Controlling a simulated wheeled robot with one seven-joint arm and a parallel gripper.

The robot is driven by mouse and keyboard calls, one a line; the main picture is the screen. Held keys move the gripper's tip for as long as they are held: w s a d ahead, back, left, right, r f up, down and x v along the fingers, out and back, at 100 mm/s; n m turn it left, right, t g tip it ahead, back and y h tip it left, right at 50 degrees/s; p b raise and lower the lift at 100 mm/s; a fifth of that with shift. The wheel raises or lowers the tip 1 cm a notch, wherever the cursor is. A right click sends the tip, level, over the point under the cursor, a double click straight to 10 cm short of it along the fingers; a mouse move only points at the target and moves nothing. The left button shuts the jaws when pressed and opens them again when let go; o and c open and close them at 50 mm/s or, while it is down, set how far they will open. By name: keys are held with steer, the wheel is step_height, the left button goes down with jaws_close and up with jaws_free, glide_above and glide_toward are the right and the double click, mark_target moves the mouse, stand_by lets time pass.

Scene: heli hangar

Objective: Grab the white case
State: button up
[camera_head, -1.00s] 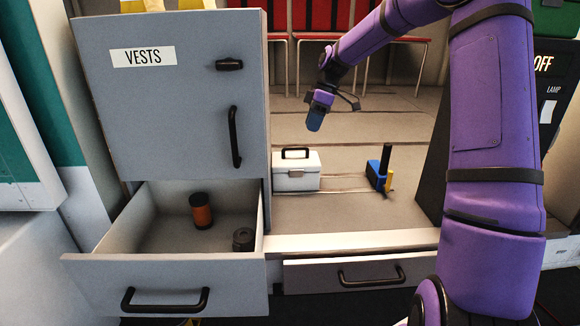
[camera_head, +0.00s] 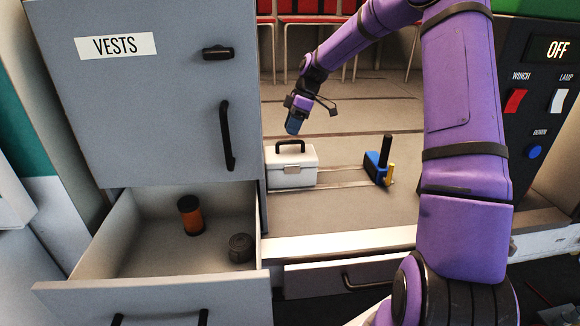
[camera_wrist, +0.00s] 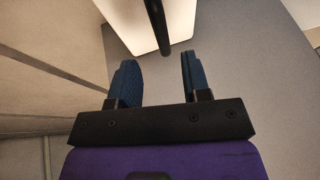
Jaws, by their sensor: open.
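The white case (camera_head: 291,177) stands upright on the floor beyond the cabinet's right edge, its black handle (camera_head: 290,145) raised on top. My gripper (camera_head: 293,124) is above the case, close over the handle and apart from it in the head view. In the wrist view my gripper (camera_wrist: 158,68) is open, with two blue fingers spread and nothing between them. The white case (camera_wrist: 125,22) shows past the fingertips at the top of that view, its dark handle (camera_wrist: 156,22) roughly in line with the gap.
A grey cabinet (camera_head: 150,110) labelled VESTS is close left of the case. Its open drawer (camera_head: 110,240) holds an orange-black cylinder (camera_head: 190,215) and a dark roll (camera_head: 241,248). A blue, black and yellow object (camera_head: 379,166) stands to the right. A switch panel (camera_head: 535,110) is far right.

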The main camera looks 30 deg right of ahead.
mark_target(289, 142)
steer(key=shift+s+d+x, duration=0.1)
steer(key=shift+s+x, duration=0.05)
steer(key=shift+x, duration=0.75)
steer(key=shift+s+d+x, duration=0.15)
steer(key=shift+x, duration=0.7)
steer(key=shift+s+d+x, duration=0.1)
steer(key=shift+s+x, duration=0.05)
steer(key=shift+x, duration=0.75)
steer(key=shift+f, duration=0.1)
steer(key=shift+c, duration=0.4)
jaws_close()
